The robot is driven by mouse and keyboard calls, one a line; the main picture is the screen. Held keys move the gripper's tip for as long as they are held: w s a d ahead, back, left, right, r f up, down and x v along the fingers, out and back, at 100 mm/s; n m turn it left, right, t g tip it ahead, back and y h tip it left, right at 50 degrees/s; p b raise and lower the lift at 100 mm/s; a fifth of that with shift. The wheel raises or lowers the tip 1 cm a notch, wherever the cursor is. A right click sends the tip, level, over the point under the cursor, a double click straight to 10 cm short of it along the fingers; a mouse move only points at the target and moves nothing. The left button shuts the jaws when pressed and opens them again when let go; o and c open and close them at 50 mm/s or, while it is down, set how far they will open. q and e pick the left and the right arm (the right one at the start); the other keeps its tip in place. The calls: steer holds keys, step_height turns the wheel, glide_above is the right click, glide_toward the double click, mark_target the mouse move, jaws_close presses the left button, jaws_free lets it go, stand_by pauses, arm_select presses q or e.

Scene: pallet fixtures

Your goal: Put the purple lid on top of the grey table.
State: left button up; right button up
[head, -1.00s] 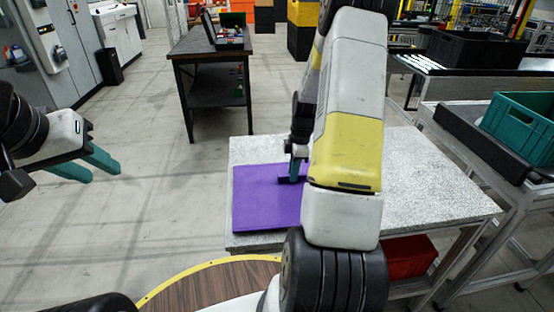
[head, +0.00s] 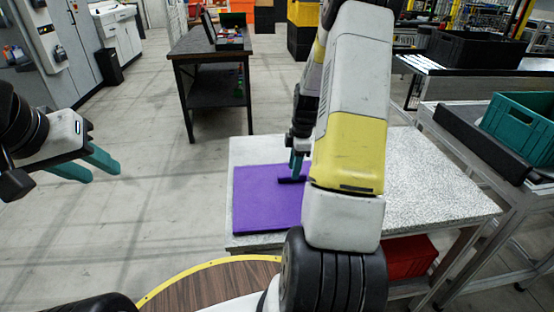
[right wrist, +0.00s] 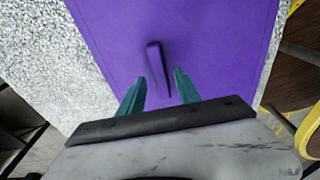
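The purple lid (head: 262,205) lies flat on the left part of the grey speckled table (head: 425,190). Its dark purple bar handle (head: 290,181) stands up from the lid and also shows in the right wrist view (right wrist: 158,68). My right gripper (head: 298,163) is over the lid, close to the handle. In the right wrist view its teal fingers (right wrist: 160,84) are spread on either side of the handle line, with gaps to both sides. My right arm hides the lid's right part in the head view. My left gripper (head: 107,168) is open and empty, away from the table at the left.
A red bin (head: 408,257) is under the grey table. A teal crate (head: 525,130) stands on a bench to the right. A dark workbench (head: 210,54) is behind. The grey table's right part is clear.

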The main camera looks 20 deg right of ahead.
steer(key=s+a+r+m+t, duration=0.1)
steer(key=s+a+r+m, duration=0.15)
steer(key=r, duration=0.65)
steer(key=s+a+r+m+t, duration=0.1)
steer(key=a+r, duration=0.2)
steer(key=r, duration=0.6)
steer(key=s+a+r+m+t, duration=0.2)
steer(key=s+a+r+m, duration=0.2)
steer(key=s, duration=0.4)
steer(key=s+a+r+m+t, duration=0.2)
steer(key=s+a+r+m, duration=0.3)
steer(key=s+a+m, duration=0.2)
steer(key=shift+s+a+r+y, duration=0.3)
steer(key=shift+s+a+y, duration=0.1)
steer(key=shift+s, duration=0.8)
